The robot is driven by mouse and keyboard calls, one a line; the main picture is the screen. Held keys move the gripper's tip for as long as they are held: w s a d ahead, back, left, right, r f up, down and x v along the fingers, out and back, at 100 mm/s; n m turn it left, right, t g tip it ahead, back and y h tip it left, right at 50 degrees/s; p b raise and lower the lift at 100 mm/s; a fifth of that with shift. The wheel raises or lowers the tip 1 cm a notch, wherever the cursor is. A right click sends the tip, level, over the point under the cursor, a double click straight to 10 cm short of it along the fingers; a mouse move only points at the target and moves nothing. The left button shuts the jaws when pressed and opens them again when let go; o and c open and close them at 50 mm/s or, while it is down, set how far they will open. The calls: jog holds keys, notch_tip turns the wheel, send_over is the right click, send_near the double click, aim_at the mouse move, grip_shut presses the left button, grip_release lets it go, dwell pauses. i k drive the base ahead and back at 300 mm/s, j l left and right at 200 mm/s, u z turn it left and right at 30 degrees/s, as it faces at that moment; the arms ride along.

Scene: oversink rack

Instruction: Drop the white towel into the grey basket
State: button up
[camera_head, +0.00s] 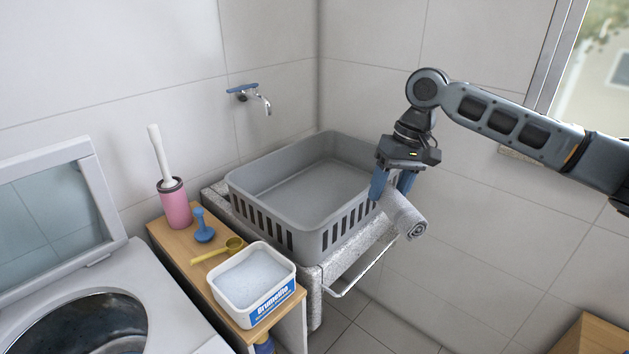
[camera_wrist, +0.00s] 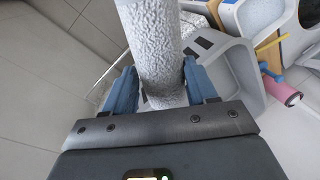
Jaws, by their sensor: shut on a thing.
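The white towel (camera_head: 405,214) is a rolled cylinder held between the blue fingers of my gripper (camera_head: 393,187). It also fills the upper middle of the wrist view (camera_wrist: 154,45), between the two fingers of my gripper (camera_wrist: 160,88). The grey basket (camera_head: 290,241) is an open, slotted tub on a stone sink, and it looks empty. In the head view the towel and gripper overlap the basket's right end, with the rolled end hanging outside its right rim. I cannot tell whether the towel touches the rim. In the wrist view part of the basket (camera_wrist: 232,75) shows at the right.
A metal towel bar (camera_head: 355,270) sticks out at the sink's front. Left of the basket, a wooden shelf (camera_head: 186,255) holds a white powder tub (camera_head: 254,302), a yellow scoop (camera_head: 218,250), a blue plunger (camera_head: 203,229) and a pink brush holder (camera_head: 175,207). A blue tap (camera_head: 243,91) is on the wall.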

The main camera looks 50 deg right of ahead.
aim_at(325, 198)
jog(key=i+l, duration=0.7)
jog(key=i, duration=0.2)
